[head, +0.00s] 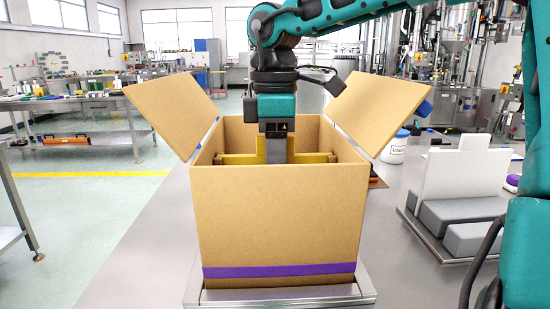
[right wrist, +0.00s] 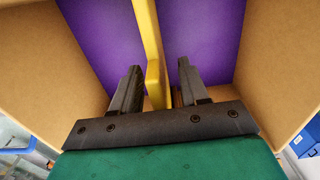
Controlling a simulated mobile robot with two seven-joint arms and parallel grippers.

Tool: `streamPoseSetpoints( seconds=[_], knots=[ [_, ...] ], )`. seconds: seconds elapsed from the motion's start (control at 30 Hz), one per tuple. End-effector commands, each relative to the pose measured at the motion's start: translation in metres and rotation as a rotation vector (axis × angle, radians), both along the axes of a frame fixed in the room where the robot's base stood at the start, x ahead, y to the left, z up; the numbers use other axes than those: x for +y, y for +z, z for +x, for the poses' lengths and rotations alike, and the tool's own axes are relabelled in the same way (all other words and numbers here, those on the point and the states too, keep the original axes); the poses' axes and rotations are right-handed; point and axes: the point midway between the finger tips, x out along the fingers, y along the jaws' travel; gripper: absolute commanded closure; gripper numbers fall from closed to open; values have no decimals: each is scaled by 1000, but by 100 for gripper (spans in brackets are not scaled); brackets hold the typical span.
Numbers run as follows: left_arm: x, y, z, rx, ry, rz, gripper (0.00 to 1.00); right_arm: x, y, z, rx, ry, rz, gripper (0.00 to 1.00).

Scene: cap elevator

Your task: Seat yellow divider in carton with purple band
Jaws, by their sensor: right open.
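The brown carton (head: 275,222) stands open in the middle of the head view, with a purple band (head: 280,270) low around its front. The yellow divider (head: 318,157) is inside the carton, its upper edges showing below the rim; its lower part is hidden by the front wall. My right gripper (head: 276,156) points down into the carton at the divider's middle. In the right wrist view, its two fingers stand apart on either side of the yellow divider (right wrist: 152,60), with gaps visible. Purple inner surface (right wrist: 205,35) shows beyond. My left gripper is not in view.
The carton's side flaps (head: 175,108) and (head: 375,108) stand spread outward. The carton sits on a metal plate (head: 290,296) on a grey table. The table left of the carton is clear.

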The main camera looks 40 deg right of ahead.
Motion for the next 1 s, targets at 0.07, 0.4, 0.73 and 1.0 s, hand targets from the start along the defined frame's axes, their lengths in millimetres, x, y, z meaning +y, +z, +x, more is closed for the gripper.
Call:
streamPoseSetpoints(
  seconds=[0.07,0.4,0.73,1.0],
  knots=[
    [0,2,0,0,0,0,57,0,5,0,-1,0,0,56],
    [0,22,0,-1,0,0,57,0,72,1,-6,-1,0,56],
    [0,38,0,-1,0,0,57,0,123,0,-2,0,1,56],
    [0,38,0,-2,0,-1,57,0,129,0,-1,0,1,56]
  ],
)
